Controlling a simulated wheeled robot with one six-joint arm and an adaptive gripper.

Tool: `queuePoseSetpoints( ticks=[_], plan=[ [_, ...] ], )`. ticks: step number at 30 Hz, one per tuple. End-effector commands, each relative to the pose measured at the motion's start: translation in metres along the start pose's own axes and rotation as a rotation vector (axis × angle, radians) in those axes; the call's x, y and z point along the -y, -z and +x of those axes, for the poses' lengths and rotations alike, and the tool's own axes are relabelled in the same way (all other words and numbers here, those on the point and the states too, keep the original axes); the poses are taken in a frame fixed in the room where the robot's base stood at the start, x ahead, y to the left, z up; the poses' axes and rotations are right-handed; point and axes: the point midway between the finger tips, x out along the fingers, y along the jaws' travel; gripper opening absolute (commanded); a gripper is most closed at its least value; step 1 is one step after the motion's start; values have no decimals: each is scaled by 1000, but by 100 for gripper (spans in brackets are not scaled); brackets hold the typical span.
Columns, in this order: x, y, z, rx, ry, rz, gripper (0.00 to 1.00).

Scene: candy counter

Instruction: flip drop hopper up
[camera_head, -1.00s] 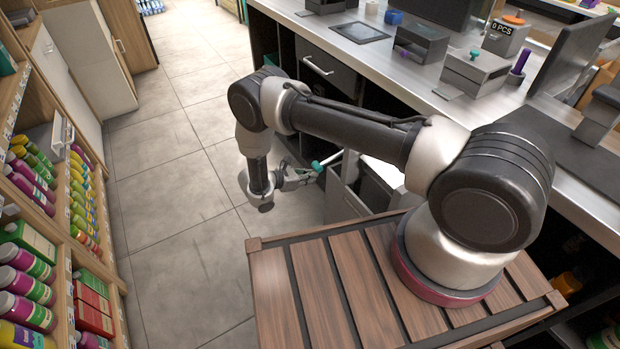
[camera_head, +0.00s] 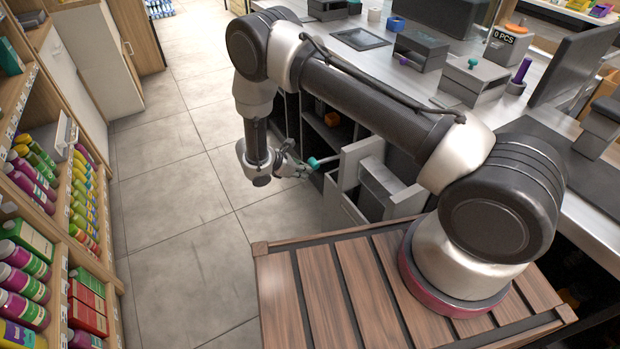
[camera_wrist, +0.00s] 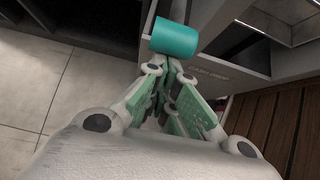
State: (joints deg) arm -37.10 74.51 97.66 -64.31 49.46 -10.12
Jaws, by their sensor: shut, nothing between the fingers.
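The drop hopper (camera_head: 349,172), a grey open-topped box, juts from the front of the counter. A teal cylindrical handle (camera_head: 318,162) sticks out from its floor-side face. My gripper (camera_head: 304,168) is right beside the handle, on its left in the head view. In the wrist view the teal handle (camera_wrist: 176,39) lies just beyond my fingertips (camera_wrist: 166,73). The fingers, with green pads, are shut with nothing between them. I cannot tell whether a fingertip touches the handle. My arm hides part of the counter front behind the hopper.
The steel counter (camera_head: 360,64) carries a grey box with a teal knob (camera_head: 473,76) and other devices. Dark open shelves (camera_head: 325,122) lie behind my gripper. Stocked shelves (camera_head: 45,210) stand at far left. The tiled floor (camera_head: 180,200) between is clear.

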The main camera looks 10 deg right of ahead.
Motion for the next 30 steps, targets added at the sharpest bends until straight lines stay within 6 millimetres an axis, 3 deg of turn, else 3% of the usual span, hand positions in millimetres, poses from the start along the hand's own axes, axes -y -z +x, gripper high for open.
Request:
queuePoseSetpoints(
  ticks=[9,18,30],
  plan=[
    [-1,-52,-36,-303,-2,7,0],
    [-1,-97,-50,-551,-4,10,0],
    [0,-156,-52,-601,-3,4,0]
  ],
)
